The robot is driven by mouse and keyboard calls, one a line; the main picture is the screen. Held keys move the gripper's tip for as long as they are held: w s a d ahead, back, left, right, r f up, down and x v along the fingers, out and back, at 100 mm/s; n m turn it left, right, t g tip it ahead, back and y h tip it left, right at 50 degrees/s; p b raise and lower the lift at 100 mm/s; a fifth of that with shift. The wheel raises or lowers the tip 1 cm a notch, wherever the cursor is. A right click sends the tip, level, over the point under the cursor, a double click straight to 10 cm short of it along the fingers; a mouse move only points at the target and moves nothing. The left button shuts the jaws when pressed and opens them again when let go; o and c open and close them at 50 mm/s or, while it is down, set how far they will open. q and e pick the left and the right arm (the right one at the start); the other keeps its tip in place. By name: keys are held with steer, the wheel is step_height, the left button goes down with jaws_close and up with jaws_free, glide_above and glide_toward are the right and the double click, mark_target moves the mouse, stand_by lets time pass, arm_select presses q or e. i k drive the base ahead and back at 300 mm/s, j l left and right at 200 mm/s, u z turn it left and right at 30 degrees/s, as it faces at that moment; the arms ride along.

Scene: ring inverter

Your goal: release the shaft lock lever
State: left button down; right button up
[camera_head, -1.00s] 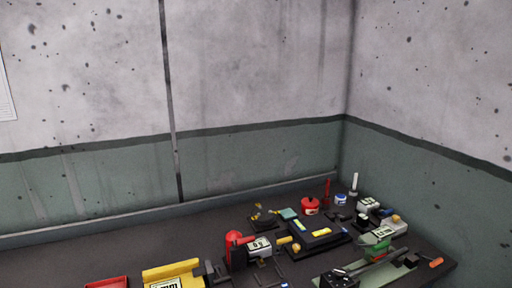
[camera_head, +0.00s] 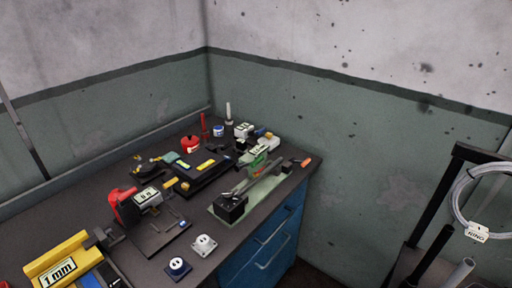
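I cannot tell for certain which part is the shaft lock lever. On the bench, a fixture on a pale green plate (camera_head: 222,215) has a black block (camera_head: 231,207) at its near end and a long grey bar (camera_head: 256,180) running toward the back right. A green part with a white label stands by the bar (camera_head: 258,163). Further left, a red-ended device (camera_head: 122,206) with a white label sits by a dark plate (camera_head: 160,238). Neither of my grippers is in view.
The dark bench top (camera_head: 55,218) stands in a wall corner over blue drawers (camera_head: 268,243). A black-framed stand (camera_head: 436,243) with a coiled white cable (camera_head: 470,196) is at right.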

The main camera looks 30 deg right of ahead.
mark_target(299, 162)
steer(key=k+z, duration=0.1)
steer(key=z, duration=0.75)
steer(key=k+l+z, duration=0.1)
steer(key=z, duration=0.3)
steer(key=i+j, duration=0.2)
steer(key=j+u, duration=0.05)
steer(key=j, duration=0.05)
